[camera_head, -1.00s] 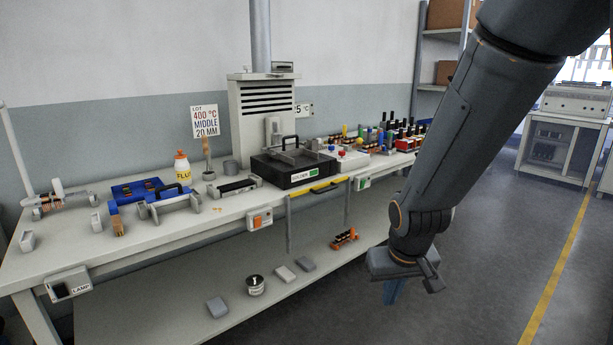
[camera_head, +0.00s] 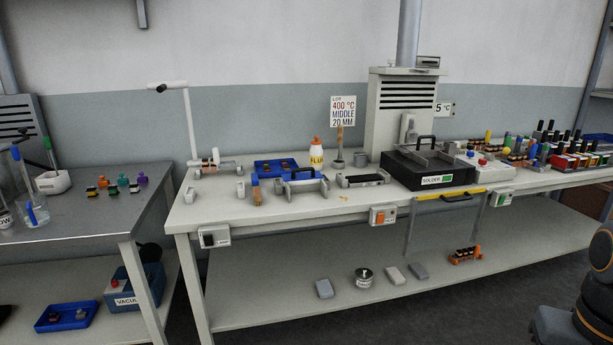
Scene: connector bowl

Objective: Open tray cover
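A black box labelled SOLDER (camera_head: 428,181) stands on the white bench, with a grey plate and a black arched handle (camera_head: 427,140) on top. To its left is a blue tray (camera_head: 276,167). In front of that tray is a grey and blue piece with a black handle (camera_head: 301,181). I cannot tell which of these handled parts is the tray cover. Part of my arm shows at the lower right edge, well away from these things. My gripper's fingertips are out of view.
A grey side table (camera_head: 75,218) stands at the left. Many small parts crowd the right.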

